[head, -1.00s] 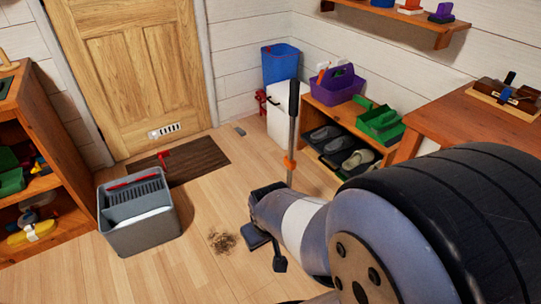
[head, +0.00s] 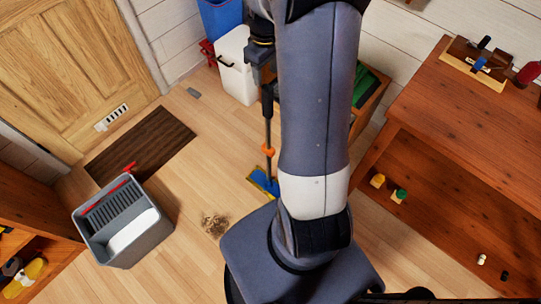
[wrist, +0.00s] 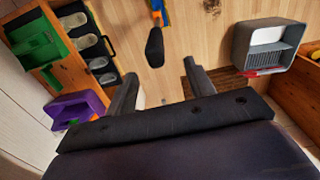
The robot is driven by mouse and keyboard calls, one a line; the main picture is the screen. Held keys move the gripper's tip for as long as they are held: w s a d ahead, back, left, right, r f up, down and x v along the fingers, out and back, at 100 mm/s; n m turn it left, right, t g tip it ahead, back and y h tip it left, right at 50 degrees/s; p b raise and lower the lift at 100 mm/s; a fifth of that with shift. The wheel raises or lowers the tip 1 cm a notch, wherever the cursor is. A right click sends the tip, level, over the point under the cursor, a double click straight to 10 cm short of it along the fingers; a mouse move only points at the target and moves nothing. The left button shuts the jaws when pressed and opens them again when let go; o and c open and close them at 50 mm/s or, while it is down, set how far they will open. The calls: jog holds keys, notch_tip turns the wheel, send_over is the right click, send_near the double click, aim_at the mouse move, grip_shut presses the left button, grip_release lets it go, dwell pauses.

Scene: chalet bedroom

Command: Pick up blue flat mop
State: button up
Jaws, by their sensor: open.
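The blue flat mop (head: 264,181) stands upright on the wooden floor, with a blue head, an orange collar and a dark handle. In the wrist view the dark top of its handle (wrist: 155,47) points toward me, with orange and blue beyond it at the top edge. My gripper (wrist: 159,68) is open and empty. The handle's end appears between the fingertips or just beyond them, with a gap on both sides; its depth is unclear. In the head view my arm covers much of the gripper, and the handle's upper end meets the dark gripper parts.
A grey bucket (head: 150,240) stands left of a dirt patch (head: 214,224). A dark mat (head: 142,152) lies before the door. A white bin (head: 236,72) and blue bin (head: 222,18) stand behind. A wooden table (head: 440,105) is at right. A shoe shelf (wrist: 60,75) is at left in the wrist view.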

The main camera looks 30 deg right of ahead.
aim_at(267, 94)
jog(key=shift+w+d+f, duration=0.1)
jog(key=shift+w+d, duration=0.1)
jog(key=shift+w, duration=0.05)
notch_tip(267, 94, down, 5)
jog(key=shift+r, duration=0.15)
jog(key=shift+w+d+f, duration=0.1)
jog(key=shift+f, duration=1.3)
jog(key=shift+d+f, duration=0.1)
jog(key=shift+f, duration=1.3)
jog(key=shift+c, duration=0.4)
grip_shut()
